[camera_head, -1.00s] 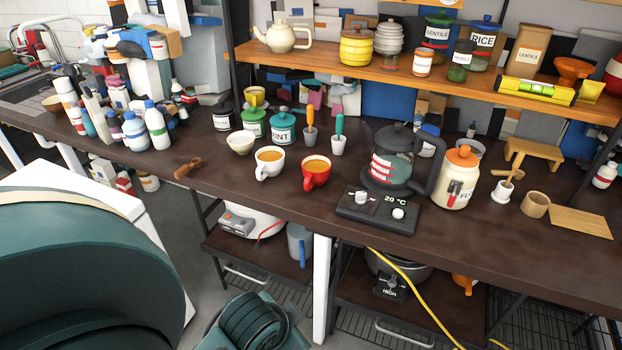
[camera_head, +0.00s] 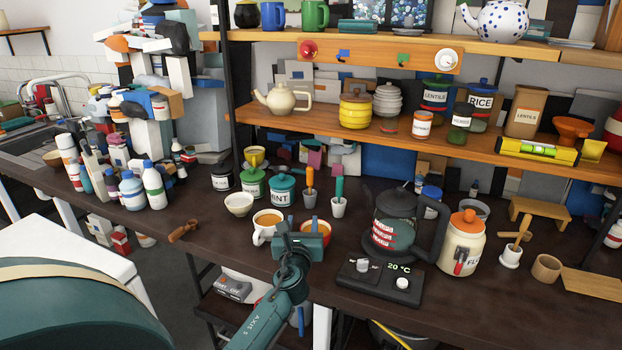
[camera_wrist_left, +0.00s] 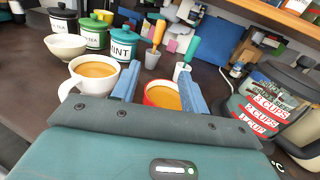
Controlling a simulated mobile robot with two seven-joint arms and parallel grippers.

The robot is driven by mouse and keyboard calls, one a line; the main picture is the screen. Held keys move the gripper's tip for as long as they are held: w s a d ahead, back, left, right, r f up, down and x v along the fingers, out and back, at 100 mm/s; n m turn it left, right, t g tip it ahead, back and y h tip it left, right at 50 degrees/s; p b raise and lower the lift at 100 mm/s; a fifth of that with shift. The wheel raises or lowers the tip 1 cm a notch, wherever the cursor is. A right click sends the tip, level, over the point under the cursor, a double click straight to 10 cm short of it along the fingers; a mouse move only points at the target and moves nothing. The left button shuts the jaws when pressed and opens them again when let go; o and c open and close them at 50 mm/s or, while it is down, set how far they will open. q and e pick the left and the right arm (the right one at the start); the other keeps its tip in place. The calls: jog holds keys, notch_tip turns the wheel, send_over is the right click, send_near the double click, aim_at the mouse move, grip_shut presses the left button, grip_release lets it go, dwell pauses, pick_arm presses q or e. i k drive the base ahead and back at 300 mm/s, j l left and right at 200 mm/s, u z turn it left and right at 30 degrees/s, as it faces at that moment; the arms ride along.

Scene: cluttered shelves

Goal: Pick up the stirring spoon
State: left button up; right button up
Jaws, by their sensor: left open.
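My left gripper (camera_head: 299,229) is open and empty over the front of the counter, by the two coffee cups. In the left wrist view its blue fingers (camera_wrist_left: 159,72) stand apart, with the red cup (camera_wrist_left: 162,95) seen between them. The white cup (camera_wrist_left: 95,70) is left of them. No stirring spoon stands out clearly. A wooden-handled utensil (camera_head: 521,234) leans in a small white pot at the right. My right gripper does not show.
The black kettle (camera_head: 396,223) on its base and the white jar with orange lid (camera_head: 462,243) stand right of my gripper. Labelled canisters (camera_head: 284,192) stand behind. A loaded wooden shelf (camera_head: 470,149) overhangs the back.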

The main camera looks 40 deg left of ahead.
aim_at(310, 170)
jog(key=i+j, duration=0.5)
jog(key=j, duration=0.2)
jog(key=i+j, duration=0.15)
jog(key=j, duration=0.2)
